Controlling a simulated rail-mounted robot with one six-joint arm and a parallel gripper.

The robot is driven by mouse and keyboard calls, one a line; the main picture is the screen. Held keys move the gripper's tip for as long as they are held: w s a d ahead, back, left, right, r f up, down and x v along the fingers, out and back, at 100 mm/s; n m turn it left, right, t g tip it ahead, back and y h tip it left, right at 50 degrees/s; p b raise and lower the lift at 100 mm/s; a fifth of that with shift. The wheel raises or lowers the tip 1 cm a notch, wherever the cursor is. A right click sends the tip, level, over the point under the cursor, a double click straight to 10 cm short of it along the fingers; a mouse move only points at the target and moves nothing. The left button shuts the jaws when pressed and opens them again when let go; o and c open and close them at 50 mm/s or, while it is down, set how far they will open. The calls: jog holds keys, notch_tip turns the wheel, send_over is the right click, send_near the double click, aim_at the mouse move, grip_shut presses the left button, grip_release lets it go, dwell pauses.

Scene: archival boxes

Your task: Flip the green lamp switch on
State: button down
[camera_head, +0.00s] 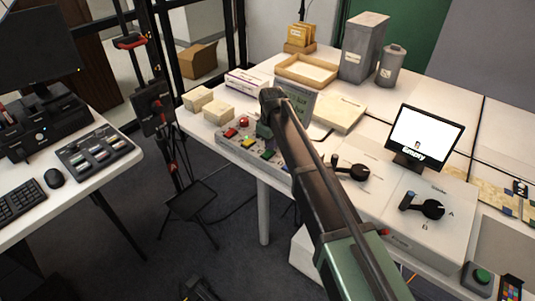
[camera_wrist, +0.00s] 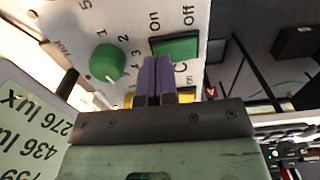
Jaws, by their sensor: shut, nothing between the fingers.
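The green lamp switch (camera_wrist: 175,47) is a rectangular rocker on a light panel in the wrist view, beside printed "On" and "Off" labels. I cannot tell which way it is tipped. My gripper (camera_wrist: 155,62) has its purple fingers shut together and empty. Their tips overlap the panel between the green switch and a round green knob (camera_wrist: 107,62) marked with numbers; whether they touch is unclear. A yellow switch (camera_wrist: 184,97) is partly hidden behind the fingers. In the head view the control box (camera_head: 225,143) sits at the table's near edge; my arm hides part of it.
A placard with lux values (camera_wrist: 30,135) stands close beside my gripper; it also shows in the head view (camera_head: 299,98). Small cream boxes (camera_head: 217,112) lie left of the control box. A black lever (camera_head: 355,171) is to the right.

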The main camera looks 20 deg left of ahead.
jog(key=shift+f+b, duration=0.55)
jog(key=shift+f, duration=0.05)
notch_tip(320, 180, up, 6)
jog(key=p, duration=0.6)
jog(key=shift+r, duration=0.15)
